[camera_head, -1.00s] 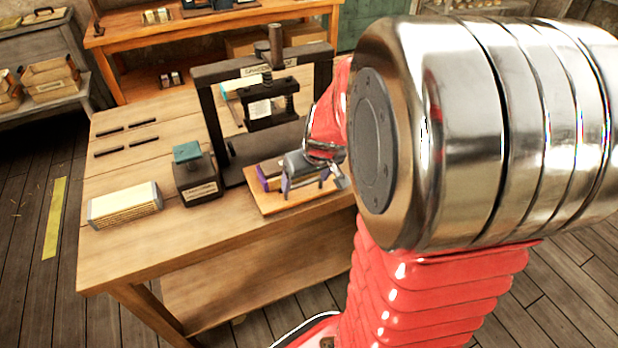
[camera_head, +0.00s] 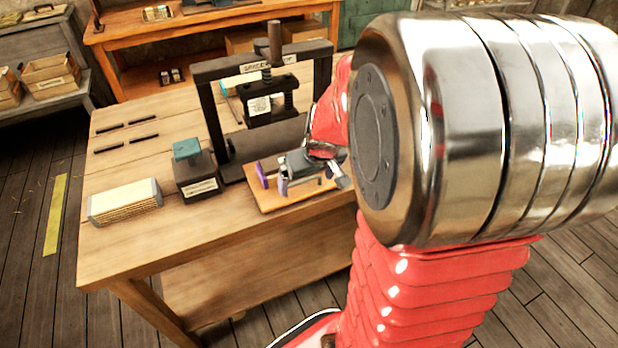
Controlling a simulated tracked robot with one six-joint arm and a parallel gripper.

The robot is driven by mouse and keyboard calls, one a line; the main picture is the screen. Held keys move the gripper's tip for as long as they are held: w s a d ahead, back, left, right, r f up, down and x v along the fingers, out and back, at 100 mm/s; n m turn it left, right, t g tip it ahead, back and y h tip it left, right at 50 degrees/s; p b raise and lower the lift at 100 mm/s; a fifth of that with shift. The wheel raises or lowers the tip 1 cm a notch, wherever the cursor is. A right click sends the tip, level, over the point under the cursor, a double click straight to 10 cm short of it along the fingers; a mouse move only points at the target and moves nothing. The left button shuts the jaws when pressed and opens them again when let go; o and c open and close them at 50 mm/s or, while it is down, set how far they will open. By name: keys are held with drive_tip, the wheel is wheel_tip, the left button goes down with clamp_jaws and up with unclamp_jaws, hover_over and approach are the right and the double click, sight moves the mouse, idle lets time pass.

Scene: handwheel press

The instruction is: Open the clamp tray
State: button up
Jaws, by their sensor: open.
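A small wooden board (camera_head: 268,203) lies at the front right of the workbench, in front of the black press; I take it to be the clamp tray, but my gripper and arm cover much of it. My gripper (camera_head: 273,182) is low over the board, with its grey body to the right and its purple-tipped fingers spread apart. It is open. I cannot tell whether the fingers touch anything on the board. The black press (camera_head: 208,120) stands upright behind, with a vertical screw post (camera_head: 275,45) and a labelled plate (camera_head: 260,105).
A paper block (camera_head: 125,203) and a dark box with a teal top (camera_head: 197,175) stand left of the press. Dark bars (camera_head: 110,130) lie at the back left of the workbench (camera_head: 165,245). My large wrist and red arm hide the right side.

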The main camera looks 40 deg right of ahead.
drive_tip(key=shift+r, duration=0.1)
drive_tip(key=v, duration=1.3)
drive_tip(key=shift+r, duration=0.25)
drive_tip(key=shift+s, duration=0.15)
drive_tip(key=s+a+n, duration=0.1)
drive_tip(key=s+a, duration=0.3)
drive_tip(key=a, duration=0.5)
drive_tip(key=s+a+r+n+t, duration=0.1)
drive_tip(key=s+a, duration=0.3)
drive_tip(key=a, duration=0.4)
drive_tip(key=shift+a+r+y, duration=0.2)
drive_tip(key=shift+a+y, duration=0.2)
